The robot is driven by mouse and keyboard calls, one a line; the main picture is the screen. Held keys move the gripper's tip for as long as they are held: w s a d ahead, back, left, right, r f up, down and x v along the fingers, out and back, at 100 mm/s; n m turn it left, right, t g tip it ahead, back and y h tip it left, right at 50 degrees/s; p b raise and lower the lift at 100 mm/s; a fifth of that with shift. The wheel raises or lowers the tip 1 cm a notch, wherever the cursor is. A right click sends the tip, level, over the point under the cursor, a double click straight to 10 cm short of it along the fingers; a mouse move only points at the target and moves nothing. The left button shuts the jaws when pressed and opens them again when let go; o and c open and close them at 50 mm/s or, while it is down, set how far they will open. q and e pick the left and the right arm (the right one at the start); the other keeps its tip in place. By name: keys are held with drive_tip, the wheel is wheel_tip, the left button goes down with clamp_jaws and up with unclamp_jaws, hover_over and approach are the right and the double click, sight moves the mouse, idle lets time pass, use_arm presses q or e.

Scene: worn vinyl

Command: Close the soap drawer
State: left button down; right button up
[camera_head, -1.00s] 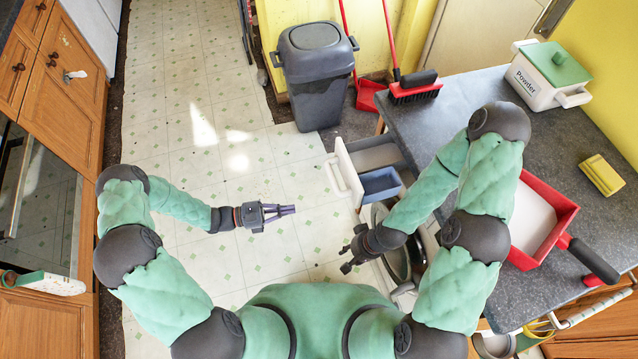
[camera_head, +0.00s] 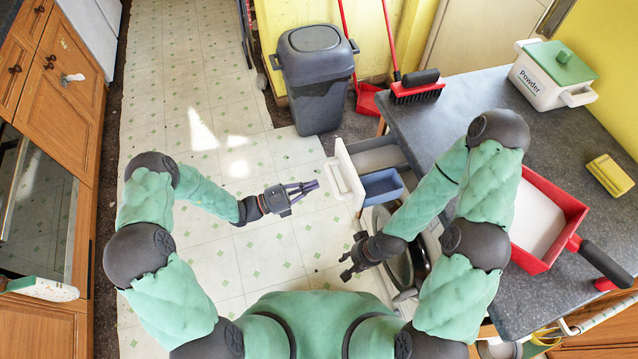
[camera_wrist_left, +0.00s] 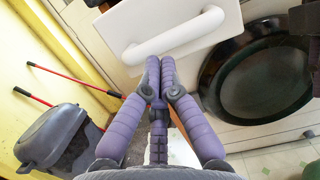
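The soap drawer (camera_head: 351,168) stands pulled out of the white washing machine under the worktop. Its white front carries a bar handle (camera_head: 338,180), and its grey and blue compartments (camera_head: 381,185) show behind. My left gripper (camera_head: 311,187) is in front of the drawer, fingers pointing at the handle with a small gap. In the left wrist view, its purple fingertips (camera_wrist_left: 160,62) are together just below the white handle (camera_wrist_left: 172,35) on the drawer front (camera_wrist_left: 125,28); nothing shows between them. My right gripper (camera_head: 345,262) is open and empty, lower down near the machine's round door (camera_head: 398,262).
The grey worktop (camera_head: 450,110) holds a powder box (camera_head: 540,88), a yellow sponge (camera_head: 609,175) and a red dustpan (camera_head: 570,205). The tiled floor to the left is clear.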

sight(344, 180)
use_arm(q)
drive_tip(key=shift+x, duration=1.4)
use_arm(e)
drive_tip(key=shift+f, duration=0.4)
use_arm(q)
drive_tip(key=f+x, duration=0.1)
drive_tip(key=x, duration=0.4)
drive_tip(key=f+x, duration=0.1)
drive_tip(key=x, duration=0.5)
drive_tip(key=f+x, duration=0.1)
drive_tip(key=x, duration=0.5)
drive_tip(key=shift+s+d+b, duration=0.1)
drive_tip(key=shift+d+b, duration=0.2)
drive_tip(key=shift+b, duration=0.05)
drive_tip(key=shift+a, duration=0.1)
use_arm(e)
drive_tip(key=shift+f, duration=0.1)
